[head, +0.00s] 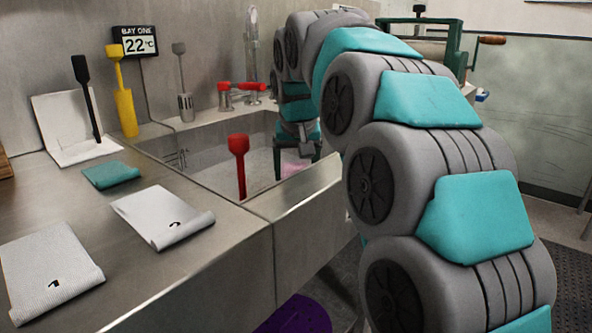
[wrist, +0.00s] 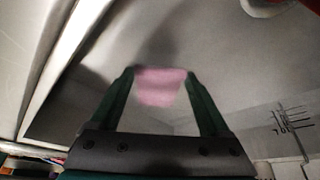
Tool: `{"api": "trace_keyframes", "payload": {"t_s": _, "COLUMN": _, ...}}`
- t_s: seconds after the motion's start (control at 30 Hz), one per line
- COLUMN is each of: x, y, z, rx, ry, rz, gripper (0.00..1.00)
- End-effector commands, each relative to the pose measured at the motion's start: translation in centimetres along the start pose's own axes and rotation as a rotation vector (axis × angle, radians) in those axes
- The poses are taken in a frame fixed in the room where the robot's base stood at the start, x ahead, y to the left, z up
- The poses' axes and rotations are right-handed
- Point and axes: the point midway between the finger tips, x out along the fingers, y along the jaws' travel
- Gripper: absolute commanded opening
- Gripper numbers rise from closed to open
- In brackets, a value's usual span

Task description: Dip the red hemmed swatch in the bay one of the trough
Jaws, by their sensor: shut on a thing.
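My gripper (head: 303,148) hangs down over the metal trough (head: 205,185), near its right side. It is shut on a pink cloth (wrist: 160,86), which shows between the two dark green fingers in the wrist view. A sign reading BAY ONE, 22 °C (head: 136,42) is on the wall behind the trough. I cannot tell whether the cloth touches liquid.
A red-headed tool (head: 238,155) stands in the trough's front part. Red tap handles (head: 240,92) are behind it. A teal cloth (head: 110,174), a white cloth (head: 165,214) and a grey cloth (head: 48,275) lie on the left counter. A yellow tool (head: 122,90) stands at the back.

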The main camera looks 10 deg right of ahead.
Motion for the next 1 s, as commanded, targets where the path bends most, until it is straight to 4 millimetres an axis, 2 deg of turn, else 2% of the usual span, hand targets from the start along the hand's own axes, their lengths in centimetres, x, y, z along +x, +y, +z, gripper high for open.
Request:
{"api": "trace_keyframes", "payload": {"t_s": 0.53, "x": -0.3, "y": 0.0, "z": -0.1, "rx": 0.000, "ry": 0.000, "rz": 0.000, "gripper": 0.29}}
{"api": "trace_keyframes", "payload": {"t_s": 1.0, "x": -4.3, "y": 0.0, "z": -1.9, "rx": 0.000, "ry": 0.003, "rz": -0.001, "gripper": 0.29}}
